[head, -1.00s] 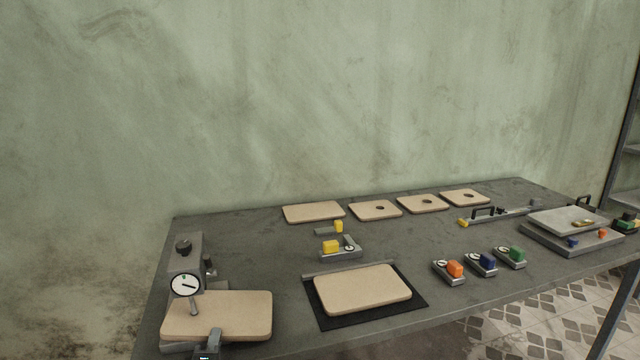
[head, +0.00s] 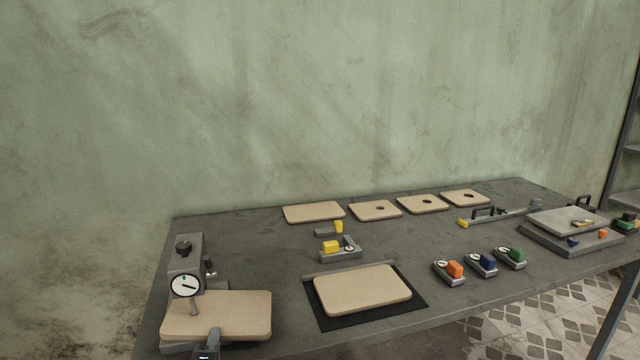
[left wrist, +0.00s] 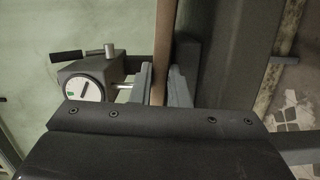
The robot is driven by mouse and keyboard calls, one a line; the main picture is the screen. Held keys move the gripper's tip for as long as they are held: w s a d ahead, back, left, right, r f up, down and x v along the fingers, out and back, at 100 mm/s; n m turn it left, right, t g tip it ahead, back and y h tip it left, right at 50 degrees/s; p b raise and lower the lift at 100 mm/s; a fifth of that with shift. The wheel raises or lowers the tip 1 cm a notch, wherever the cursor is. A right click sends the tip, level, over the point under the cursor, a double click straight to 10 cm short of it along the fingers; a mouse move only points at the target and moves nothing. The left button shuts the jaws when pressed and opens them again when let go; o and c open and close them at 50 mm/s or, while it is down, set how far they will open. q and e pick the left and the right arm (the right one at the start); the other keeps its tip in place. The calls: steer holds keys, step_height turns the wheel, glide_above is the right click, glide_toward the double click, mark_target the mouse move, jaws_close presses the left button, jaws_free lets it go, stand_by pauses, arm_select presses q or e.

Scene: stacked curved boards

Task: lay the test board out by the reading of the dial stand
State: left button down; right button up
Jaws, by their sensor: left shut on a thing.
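The dial stand (head: 184,262) stands at the table's left front, with a round white dial (head: 186,286). A tan board (head: 232,312) lies under its dial and probe. My left gripper (head: 213,341) is shut on the front edge of this board. The left wrist view shows the board edge-on (left wrist: 162,50) between the two fingers (left wrist: 161,86), with the dial stand (left wrist: 88,78) beside it. Another tan board (head: 362,289) lies on a black mat (head: 322,318) to the right. The dial's reading is too small to tell. My right gripper is not in view.
Several tan boards (head: 314,212) lie along the back, some with a dark hole. A yellow-topped fixture (head: 341,252) stands mid-table. Orange (head: 455,269), blue (head: 487,262) and green (head: 516,254) blocks sit on small holders at the right. A grey plate stack (head: 566,220) is farther right.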

arm_select(q)
steer(key=shift+r, duration=0.45)
steer(key=shift+d, duration=0.1)
steer(key=d+b, duration=0.1)
steer(key=w+d+b, duration=0.1)
steer(key=d, duration=0.1)
steer(key=d+b, duration=0.2)
steer(key=shift+w+f, duration=0.1)
steer(key=shift+w, duration=0.2)
steer(key=shift+w+d, duration=0.1)
steer(key=shift+d, duration=0.25)
steer(key=shift+r, duration=0.2)
